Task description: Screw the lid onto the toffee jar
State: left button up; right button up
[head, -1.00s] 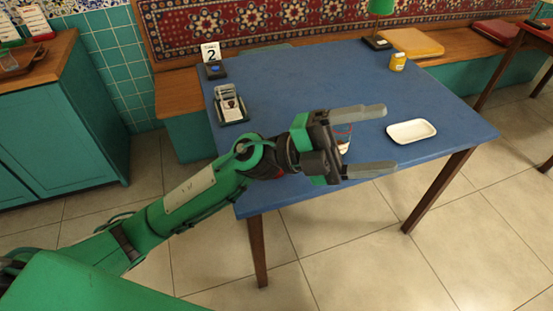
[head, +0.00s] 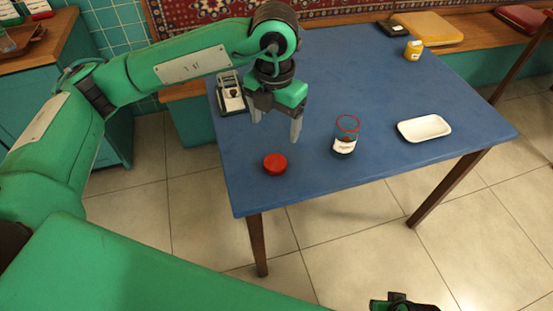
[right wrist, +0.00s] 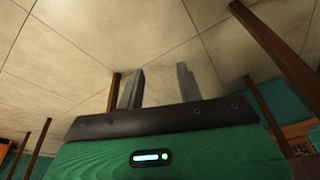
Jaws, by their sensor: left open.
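The red round lid (head: 275,164) lies flat on the blue table near its front edge. The toffee jar (head: 345,146) stands upright to its right, a clear glass jar with a red rim, a white label and dark contents low inside. My left gripper (head: 276,128) is open and empty, fingers pointing down, above the table just behind the lid and apart from it. My right gripper (right wrist: 159,88) shows two separated fingers with nothing between them in the right wrist view, with floor beyond. Only a dark part of it shows at the bottom of the head view.
On the blue table (head: 400,90), a white dish (head: 424,128) lies right of the jar. A small yellow jar (head: 413,50) stands at the back right. A card holder (head: 231,95) stands at the left, behind my left gripper. The middle of the table is clear.

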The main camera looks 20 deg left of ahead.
pick_arm(q)
send_over(275, 162)
jog(key=f, duration=0.8)
jog(key=shift+s+d+f, duration=0.15)
jog(key=shift+s+f, duration=0.15)
jog(key=shift+f, duration=0.1)
jog(key=f, duration=0.5)
jog(key=shift+w, duration=0.25)
jog(key=shift+c, duration=0.3)
jog(key=c, duration=1)
